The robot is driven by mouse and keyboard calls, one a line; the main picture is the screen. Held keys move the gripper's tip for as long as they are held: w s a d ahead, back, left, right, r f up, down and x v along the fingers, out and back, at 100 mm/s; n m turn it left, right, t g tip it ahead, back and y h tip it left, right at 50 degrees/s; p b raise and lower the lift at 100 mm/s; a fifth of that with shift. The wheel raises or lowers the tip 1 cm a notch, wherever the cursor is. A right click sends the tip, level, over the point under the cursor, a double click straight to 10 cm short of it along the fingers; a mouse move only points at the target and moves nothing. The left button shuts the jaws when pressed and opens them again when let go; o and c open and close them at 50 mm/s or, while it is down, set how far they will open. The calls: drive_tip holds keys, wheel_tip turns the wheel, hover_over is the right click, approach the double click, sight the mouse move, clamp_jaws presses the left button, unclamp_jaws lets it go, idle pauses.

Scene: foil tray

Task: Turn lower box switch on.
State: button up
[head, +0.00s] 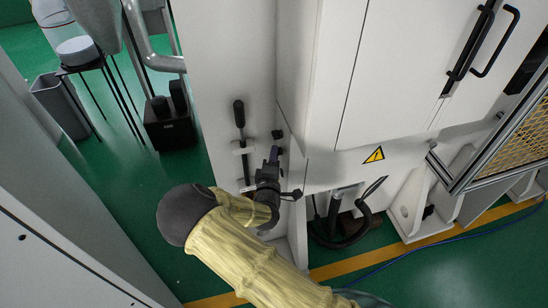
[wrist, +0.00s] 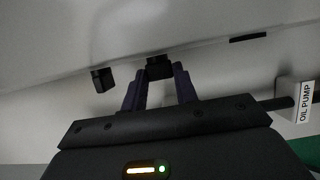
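Two small black switches sit on the pale box face. The upper box switch (head: 277,134) is just above my gripper in the head view. A black switch (wrist: 159,67) is between my fingertips in the wrist view; I take it for the lower box switch. The other switch (wrist: 102,80) stands clear to the left there. My gripper (head: 274,156) is at the box face in the head view. In the wrist view my gripper (wrist: 160,75) has its fingers partly apart, one on each side of the switch, with no clear gap. Its on or off position is not readable.
A lever with a black handle (head: 239,114) is mounted on the panel left of my gripper. A block labelled OIL PUMP (wrist: 298,100) is at the right of the wrist view. Black hoses (head: 345,230) hang below the white cabinet (head: 390,70).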

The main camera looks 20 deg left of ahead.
drive_tip(key=shift+f+t+b, duration=0.3)
drive_tip(key=shift+b, duration=0.5)
drive_tip(key=m+t+b, duration=0.1)
drive_tip(key=t+b, duration=0.1)
drive_tip(key=b, duration=0.4)
drive_tip(key=f+m+t+h+b, duration=0.1)
drive_tip(key=m+t+b, duration=0.1)
drive_tip(key=b, duration=0.3)
drive_tip(key=m+t+b, duration=0.2)
drive_tip(key=t+b, duration=0.1)
drive_tip(key=b, duration=0.3)
drive_tip(key=shift+w+a+f+h+b, duration=0.1)
drive_tip(key=shift+w+f+h+b, duration=0.2)
drive_tip(key=shift+h, duration=0.1)
drive_tip(key=shift+r+m+t+h+b, duration=0.15)
drive_tip(key=shift+m+t+h+b, duration=0.15)
drive_tip(key=shift+m+t, duration=0.1)
drive_tip(key=o, duration=1)
drive_tip(key=shift+r, duration=0.1)
drive_tip(key=b+v, duration=0.1)
drive_tip(key=v, duration=1.6)
drive_tip(key=shift+s+b, duration=0.2)
drive_tip(key=shift+b, duration=0.1)
